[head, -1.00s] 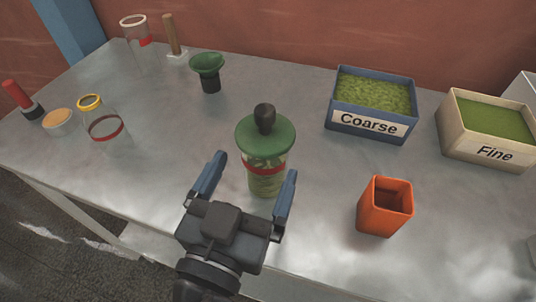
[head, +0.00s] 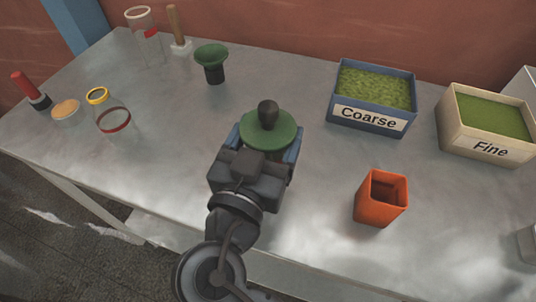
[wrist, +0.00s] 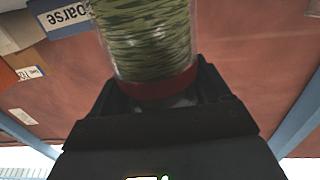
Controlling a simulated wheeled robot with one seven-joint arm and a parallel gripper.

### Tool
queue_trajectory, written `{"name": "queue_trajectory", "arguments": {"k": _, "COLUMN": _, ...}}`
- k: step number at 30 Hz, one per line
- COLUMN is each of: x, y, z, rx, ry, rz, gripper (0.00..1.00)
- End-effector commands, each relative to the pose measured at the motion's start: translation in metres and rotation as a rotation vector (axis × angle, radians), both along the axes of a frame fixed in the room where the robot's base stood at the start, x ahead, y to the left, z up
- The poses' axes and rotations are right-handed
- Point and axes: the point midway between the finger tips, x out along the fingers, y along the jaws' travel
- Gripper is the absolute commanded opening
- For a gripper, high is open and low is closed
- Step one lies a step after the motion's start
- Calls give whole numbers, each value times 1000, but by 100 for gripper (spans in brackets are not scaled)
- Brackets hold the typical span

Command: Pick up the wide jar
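The wide jar (wrist: 150,45) holds green leafy material and has a red band, as the wrist view shows. In the head view a green funnel (head: 283,135) with a black plunger knob (head: 268,111) sits on top of it and hides most of it. The jar stands upright on the table. My gripper (head: 264,144) has its blue fingers on either side of the jar, just under the funnel rim. The fingers look spread around it; their contact with the glass is hidden.
An orange square cup (head: 381,205) stands to the right. The Coarse bin (head: 368,119) and Fine bin (head: 490,148) are behind and right. A yellow-rimmed jar (head: 113,119), another green funnel (head: 211,55) and a tall clear jar (head: 143,45) are at left. The middle left table is clear.

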Motion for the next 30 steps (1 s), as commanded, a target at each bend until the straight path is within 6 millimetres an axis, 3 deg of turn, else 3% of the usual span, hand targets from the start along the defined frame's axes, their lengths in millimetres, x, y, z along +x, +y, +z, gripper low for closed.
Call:
{"name": "queue_trajectory", "arguments": {"k": 10, "x": 0, "y": 0, "z": 0, "rx": 0, "ry": 0, "rz": 0, "gripper": 43}}
{"name": "queue_trajectory", "arguments": {"k": 20, "x": 0, "y": 0, "z": 3, "rx": 1, "ry": -3, "rz": 0, "gripper": 42}}
{"name": "queue_trajectory", "arguments": {"k": 30, "x": 0, "y": 0, "z": 30, "rx": 3, "ry": -3, "rz": -1, "gripper": 42}}
